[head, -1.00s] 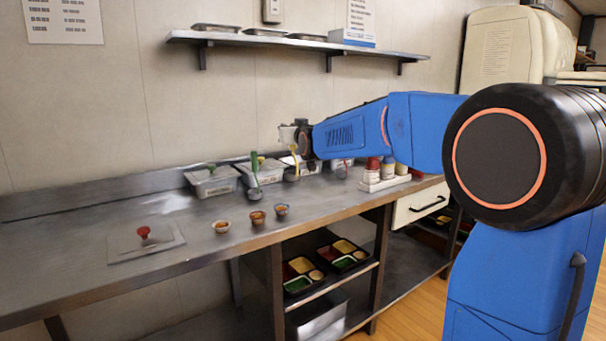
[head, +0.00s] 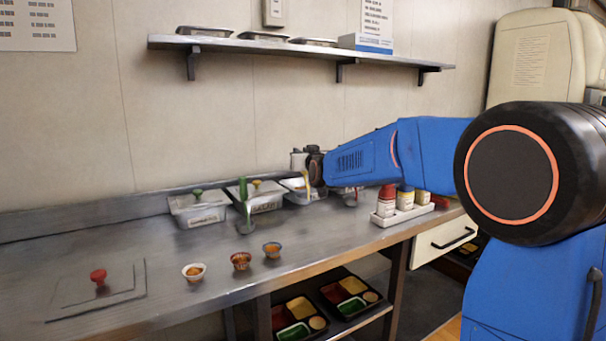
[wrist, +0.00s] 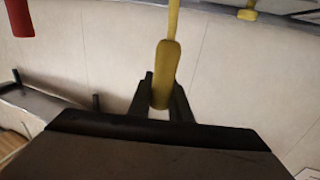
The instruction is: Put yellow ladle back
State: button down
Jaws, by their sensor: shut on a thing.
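The yellow ladle (wrist: 166,62) has its wide handle end between the two black fingers of my gripper (wrist: 162,92) in the wrist view. The thin yellow stem runs up out of that picture, so its bowl is hidden there. In the head view the ladle (head: 307,183) shows as a small yellow strip just below my gripper (head: 302,162), which is shut on it. This is over the third steel container (head: 294,186) from the left, at the back of the counter. I cannot tell whether the bowl touches the container.
A green ladle (head: 243,192) leans at the second container (head: 268,205). The leftmost container (head: 197,216) has a green knob. Small cups (head: 241,261) stand in front. A bottle rack (head: 402,215) stands to the right. A wall shelf (head: 300,45) hangs above.

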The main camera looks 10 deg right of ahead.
jog(key=shift+f, duration=2.45)
jog(key=c, duration=1.6)
grip_release()
jog(key=shift+c, duration=0.2)
jog(key=s, duration=1.2)
jog(key=shift+d, duration=0.3)
jog(key=shift+s, duration=0.1)
